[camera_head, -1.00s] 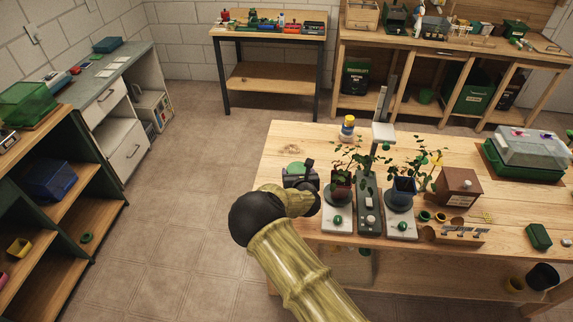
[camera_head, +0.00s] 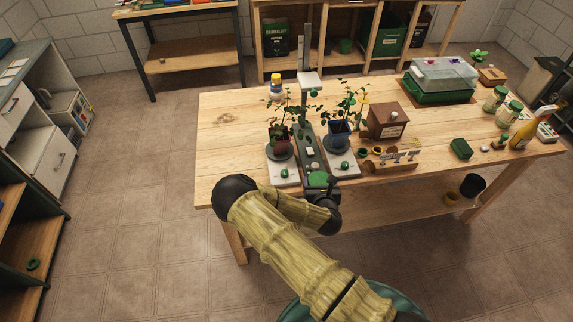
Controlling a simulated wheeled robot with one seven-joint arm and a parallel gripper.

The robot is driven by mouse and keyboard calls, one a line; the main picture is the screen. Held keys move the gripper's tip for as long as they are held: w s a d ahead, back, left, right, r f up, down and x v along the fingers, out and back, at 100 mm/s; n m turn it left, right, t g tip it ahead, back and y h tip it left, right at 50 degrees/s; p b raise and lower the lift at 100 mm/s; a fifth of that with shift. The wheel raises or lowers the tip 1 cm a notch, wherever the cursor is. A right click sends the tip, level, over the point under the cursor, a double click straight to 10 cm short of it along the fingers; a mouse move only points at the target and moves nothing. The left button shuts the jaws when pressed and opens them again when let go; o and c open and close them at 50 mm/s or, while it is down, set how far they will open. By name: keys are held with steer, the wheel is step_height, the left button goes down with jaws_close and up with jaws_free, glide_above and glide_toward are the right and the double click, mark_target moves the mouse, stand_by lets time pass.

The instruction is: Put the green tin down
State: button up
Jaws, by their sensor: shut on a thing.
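My gripper (camera_head: 320,188) is shut on the green tin (camera_head: 318,179), whose round green top shows between the dark fingers. The arm and wrist hide most of the tin's side. The gripper is at the front edge of the wooden table (camera_head: 235,140), in front of the grey stand with a tall post (camera_head: 310,152). I cannot tell whether the tin is above the tabletop or touching anything.
Potted plants in a red-brown pot (camera_head: 279,146) and a blue pot (camera_head: 339,132) stand close behind the gripper. A brown box (camera_head: 387,121), a small green box (camera_head: 461,148) and a green propagator with a clear lid (camera_head: 440,84) are to the right. The table's left part is bare.

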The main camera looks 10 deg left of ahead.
steer(key=s+d+f+m+h+b, duration=0.1)
steer(key=s+d+f+b, duration=0.3)
steer(key=d, duration=0.2)
steer(key=s+d+f+h+b, duration=0.1)
steer(key=s+d+f+b, duration=0.3)
steer(key=d, duration=0.3)
steer(key=shift+m, duration=0.4)
